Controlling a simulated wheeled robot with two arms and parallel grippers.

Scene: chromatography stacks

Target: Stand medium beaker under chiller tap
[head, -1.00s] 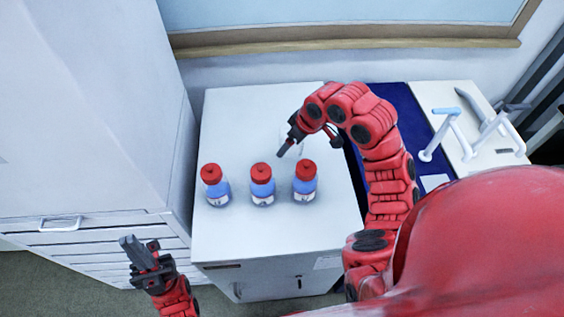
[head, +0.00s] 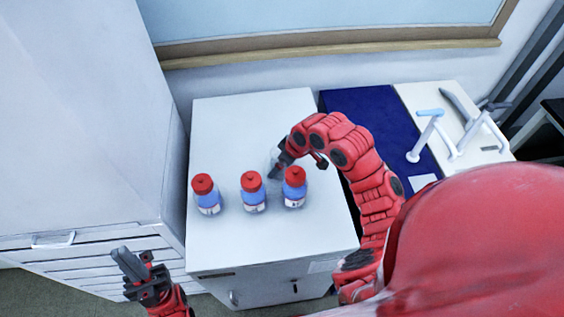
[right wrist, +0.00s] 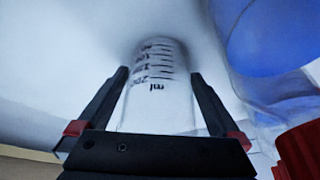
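A clear beaker with dark volume markings (right wrist: 160,105) stands between the two fingers of my right gripper (right wrist: 160,80) in the right wrist view. The fingers are spread on both sides of it; only narrow gaps show, and I see no clear grip. In the head view the beaker is a faint glassy outline on the white cabinet top, partly behind my right gripper (head: 283,168). A white tap with a light blue handle (head: 430,113) stands on a pale unit at the right. My left gripper (head: 128,262) is empty at the lower left, its fingers apparently together.
Three red-capped bottles with blue liquid (head: 206,195) (head: 253,192) (head: 294,188) stand in a row near the beaker. A dark blue surface (head: 365,115) lies between the white cabinet top (head: 235,245) and the pale unit. The cabinet top's front is clear.

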